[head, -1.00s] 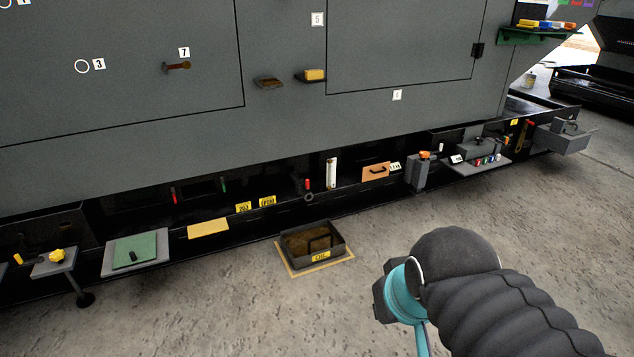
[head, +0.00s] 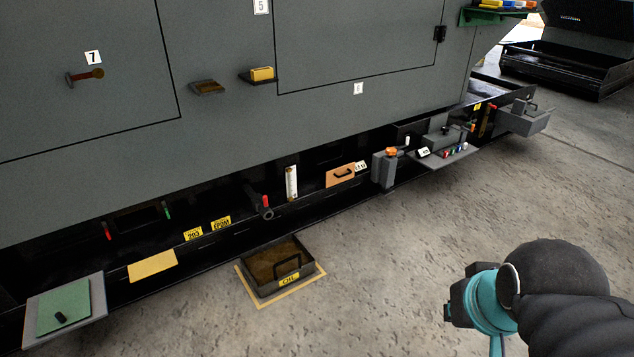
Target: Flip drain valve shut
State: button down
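A small valve with an upright red handle (head: 265,201) and a dark round outlet sits on the black base rail, above and behind the oil tray. It looks like the drain valve. The handle stands roughly upright; its exact setting is too small to tell. The dark oil tray (head: 250,283), with a yellow "OIL" label, stands on the floor in front of it. My arm shows at the lower right, far from the valve, with a black sleeve and a teal ring. My gripper's fingers do not show.
Another red lever (head: 107,231) and a green one (head: 167,210) are further left on the rail. A green plate on a grey shelf (head: 92,318) juts out at lower left. A grey shelf with buttons (head: 450,156) juts out at right. The concrete floor between is clear.

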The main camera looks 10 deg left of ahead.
aim_at(264, 199)
jog(key=z, duration=0.25)
jog(key=i, duration=0.75)
jog(key=u, duration=0.5)
jog(key=i, duration=0.65)
jog(key=u, duration=0.55)
